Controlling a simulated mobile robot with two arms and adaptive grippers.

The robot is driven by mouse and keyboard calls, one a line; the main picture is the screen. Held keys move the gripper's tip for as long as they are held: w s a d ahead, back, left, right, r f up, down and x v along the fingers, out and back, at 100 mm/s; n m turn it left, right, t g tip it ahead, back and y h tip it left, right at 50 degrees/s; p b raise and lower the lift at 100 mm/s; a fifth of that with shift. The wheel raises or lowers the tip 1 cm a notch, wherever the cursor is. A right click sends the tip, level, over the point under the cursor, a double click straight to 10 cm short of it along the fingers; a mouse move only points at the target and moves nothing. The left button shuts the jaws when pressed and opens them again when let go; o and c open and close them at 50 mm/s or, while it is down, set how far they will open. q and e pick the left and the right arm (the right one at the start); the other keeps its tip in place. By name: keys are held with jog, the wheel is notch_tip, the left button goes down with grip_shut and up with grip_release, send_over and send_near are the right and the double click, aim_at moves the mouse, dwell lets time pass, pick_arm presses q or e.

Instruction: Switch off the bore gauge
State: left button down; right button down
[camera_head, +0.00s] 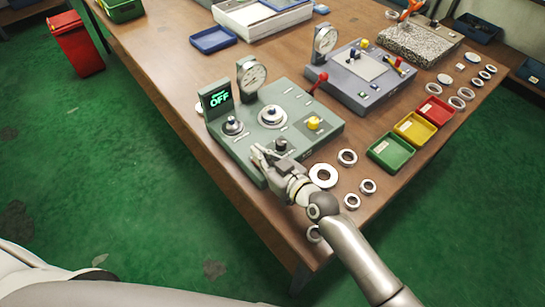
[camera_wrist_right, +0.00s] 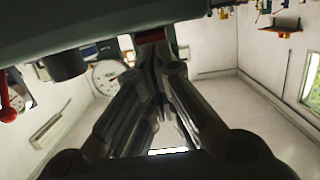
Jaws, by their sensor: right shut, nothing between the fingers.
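The bore gauge is a grey-green box (camera_head: 240,155) on the table's near part, with a display (camera_head: 217,98) that reads OFF in green. My right gripper (camera_head: 259,153) is shut and empty at the box's front edge, left of the dark knob. In the right wrist view its closed fingers (camera_wrist_right: 158,55) point at a small red part (camera_wrist_right: 152,36) under the box's edge; contact cannot be told. My left gripper is not in view.
A second, blue-grey gauge (camera_head: 375,95) stands behind to the right. Green (camera_head: 391,152), yellow (camera_head: 414,130) and red (camera_head: 436,111) trays line the right side. Several metal rings, one of them large (camera_head: 323,176), lie near my right wrist. The table's left edge is mostly clear.

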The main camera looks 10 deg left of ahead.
notch_tip(320, 180, up, 3)
jog(key=shift+w+a+r+p, duration=0.1)
jog(key=shift+w+a+p, duration=0.05)
jog(key=shift+p, duration=0.85)
jog(key=shift+s+r, duration=0.25)
jog(key=r+v, duration=0.1)
jog(key=v, duration=0.8)
jog(key=shift+r+b, duration=0.25)
jog(key=shift+b, duration=0.15)
